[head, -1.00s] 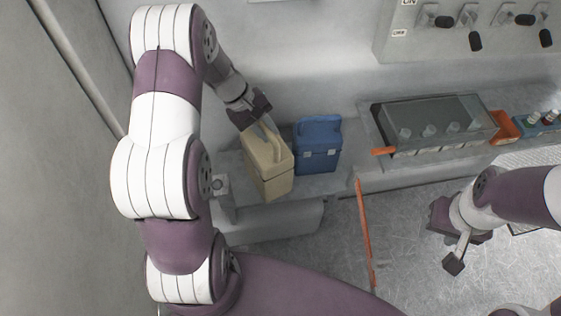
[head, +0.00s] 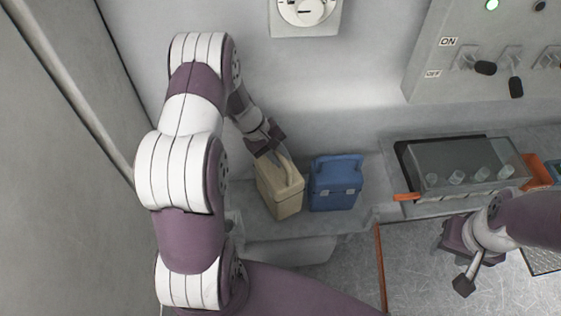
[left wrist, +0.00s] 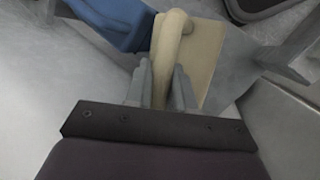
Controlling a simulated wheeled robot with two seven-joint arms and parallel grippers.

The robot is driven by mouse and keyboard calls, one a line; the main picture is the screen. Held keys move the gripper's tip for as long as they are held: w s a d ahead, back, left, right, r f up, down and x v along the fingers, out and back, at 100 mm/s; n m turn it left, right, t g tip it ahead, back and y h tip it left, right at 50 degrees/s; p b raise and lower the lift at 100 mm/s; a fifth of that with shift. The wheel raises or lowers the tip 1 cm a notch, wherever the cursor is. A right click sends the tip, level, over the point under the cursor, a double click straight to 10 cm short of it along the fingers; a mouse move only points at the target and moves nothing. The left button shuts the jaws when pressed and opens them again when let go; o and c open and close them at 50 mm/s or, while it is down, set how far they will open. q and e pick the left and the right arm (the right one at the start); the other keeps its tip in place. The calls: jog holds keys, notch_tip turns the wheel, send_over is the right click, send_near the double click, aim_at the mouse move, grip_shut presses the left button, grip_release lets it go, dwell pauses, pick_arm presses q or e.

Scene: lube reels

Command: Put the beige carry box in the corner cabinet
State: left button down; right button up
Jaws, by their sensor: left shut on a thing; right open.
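The beige carry box (head: 281,193) stands on the grey ledge at the back, beside the blue box, in the head view. My left gripper (head: 275,150) reaches it from above and is shut on its handle. In the left wrist view the two fingers (left wrist: 159,85) are on either side of the beige handle (left wrist: 172,40), with part of the box's lid (left wrist: 208,60) beyond. My right gripper (head: 466,278) is open and empty at the lower right, apart from the boxes. I cannot identify the corner cabinet for sure.
A blue carry box (head: 335,185) stands close to the right of the beige one. A clear-lidded case (head: 460,165) with an orange handle lies further right. A switch panel (head: 470,50) is on the back wall. A grey wall panel (head: 60,170) closes the left side.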

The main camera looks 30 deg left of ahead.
aim_at(279, 178)
pick_arm(q)
jog(key=shift+f, duration=1.35)
jog(key=c, duration=1.4)
grip_release()
jog(key=shift+s+f, duration=0.1)
jog(key=shift+f, duration=0.05)
jog(key=o, duration=0.4)
jog(key=shift+o, duration=0.2)
